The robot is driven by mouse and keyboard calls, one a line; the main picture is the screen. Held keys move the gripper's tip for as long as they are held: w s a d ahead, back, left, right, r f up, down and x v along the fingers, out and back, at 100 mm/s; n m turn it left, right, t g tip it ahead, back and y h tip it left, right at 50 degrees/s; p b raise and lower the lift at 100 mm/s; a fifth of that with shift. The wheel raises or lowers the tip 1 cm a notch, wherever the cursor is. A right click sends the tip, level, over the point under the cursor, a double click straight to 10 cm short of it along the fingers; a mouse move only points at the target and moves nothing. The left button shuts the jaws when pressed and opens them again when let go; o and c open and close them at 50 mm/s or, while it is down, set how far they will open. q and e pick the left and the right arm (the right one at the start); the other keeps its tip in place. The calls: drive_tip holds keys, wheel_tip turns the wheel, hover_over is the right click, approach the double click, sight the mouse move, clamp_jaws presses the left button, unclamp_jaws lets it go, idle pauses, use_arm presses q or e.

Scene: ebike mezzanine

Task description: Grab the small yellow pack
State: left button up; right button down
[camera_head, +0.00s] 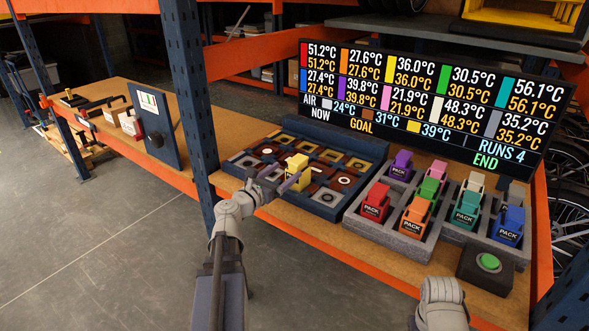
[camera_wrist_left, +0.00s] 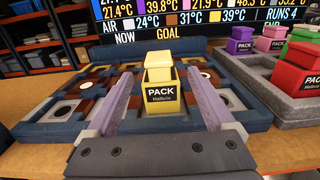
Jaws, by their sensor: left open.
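The small yellow pack (camera_head: 297,168) stands upright on the blue grid tray (camera_head: 325,208), near its middle. In the left wrist view the yellow pack (camera_wrist_left: 161,88) shows a black label reading PACK, and it stands between and just beyond my fingers. My left gripper (camera_head: 284,181) is open, with its fingers either side of the pack's front; it also shows in the left wrist view (camera_wrist_left: 160,108). I cannot tell whether a finger touches the pack. My right arm shows at the lower right of the head view, but its fingers are not visible.
A grey foam tray (camera_head: 392,238) to the right holds several coloured packs. A black box with a green button (camera_head: 488,262) sits at the front right. A display board (camera_head: 425,105) stands behind. A blue rack post (camera_head: 188,85) rises just left of the grid tray.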

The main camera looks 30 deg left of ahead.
sight(298, 161)
use_arm(q)
drive_tip(key=shift+w+a, duration=0.1)
drive_tip(key=shift+a, duration=0.1)
drive_tip(key=shift+w+d+f, duration=0.1)
drive_tip(key=shift+w+d, duration=0.1)
drive_tip(key=shift+w, duration=1.75)
drive_tip(key=shift+w+d+f, duration=0.1)
drive_tip(key=shift+w+d, duration=0.1)
drive_tip(key=shift+w, duration=1.75)
drive_tip(key=shift+c, duration=0.3)
clamp_jaws()
